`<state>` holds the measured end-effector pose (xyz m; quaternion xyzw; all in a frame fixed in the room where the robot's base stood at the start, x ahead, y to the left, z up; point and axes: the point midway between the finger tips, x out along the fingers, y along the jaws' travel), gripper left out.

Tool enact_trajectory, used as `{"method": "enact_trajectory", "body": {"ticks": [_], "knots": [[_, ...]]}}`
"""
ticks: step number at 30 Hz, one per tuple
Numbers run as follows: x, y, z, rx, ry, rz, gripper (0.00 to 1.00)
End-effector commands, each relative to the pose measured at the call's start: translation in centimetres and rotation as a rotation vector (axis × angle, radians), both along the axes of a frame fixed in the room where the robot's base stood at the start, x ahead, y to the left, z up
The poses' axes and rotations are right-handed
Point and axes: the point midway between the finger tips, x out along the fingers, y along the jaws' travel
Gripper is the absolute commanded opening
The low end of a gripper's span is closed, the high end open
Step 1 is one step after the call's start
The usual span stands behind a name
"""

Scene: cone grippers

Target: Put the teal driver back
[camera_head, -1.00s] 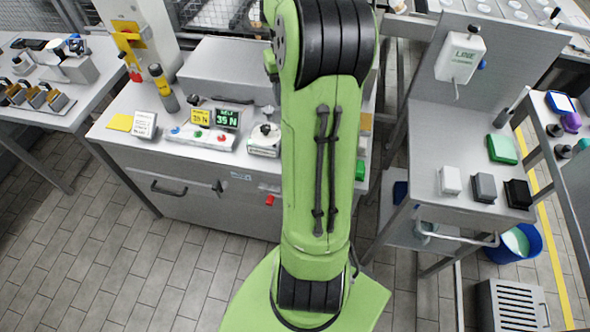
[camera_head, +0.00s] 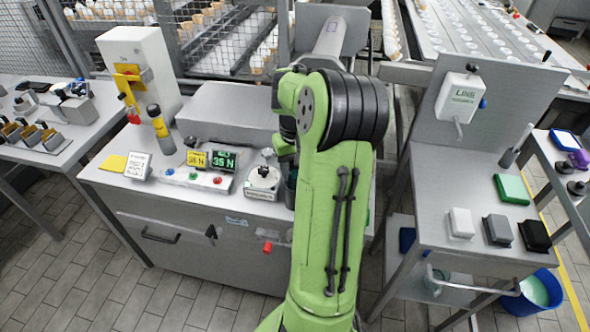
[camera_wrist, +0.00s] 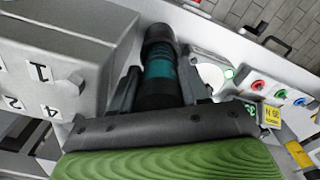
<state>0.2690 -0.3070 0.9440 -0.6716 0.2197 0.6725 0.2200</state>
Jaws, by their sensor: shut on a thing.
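The teal driver (camera_wrist: 160,68) shows in the wrist view as a teal cylinder with a black end cap and a dark lower part. It sits between the two fingers of my gripper (camera_wrist: 161,85), which is shut on it. Its lower end is hidden by my gripper body. In the head view my arm hides most of the gripper and driver, above the right part of the grey bench (camera_head: 130,190). A yellow-and-black driver (camera_head: 157,121) stands upright by the white column at the bench's left.
A grey box with numbered tags (camera_wrist: 45,75) is close beside my gripper in the wrist view. A round-topped device (camera_head: 263,182), a button panel (camera_head: 197,178) and small displays (camera_head: 224,160) stand on the bench. A side table (camera_head: 430,175) with coloured blocks is at the right.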

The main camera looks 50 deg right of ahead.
Motion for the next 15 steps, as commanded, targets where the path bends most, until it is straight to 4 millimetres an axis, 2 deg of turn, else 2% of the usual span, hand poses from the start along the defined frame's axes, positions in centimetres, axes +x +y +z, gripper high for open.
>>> {"method": "enact_trajectory", "body": {"ticks": [3, 4, 6, 15], "knots": [[0.03, -0.01, -0.28, -0.001, -0.001, 0.001, 0.08], [0.01, 0.01, -0.35, 0.0, 0.0, 0.001, 0.46], [0.01, 0.0, -0.27, 0.0, 0.0, 0.001, 0.55], [0.01, -0.01, 0.11, 0.0, 0.0, 0.0, 0.55]]}}
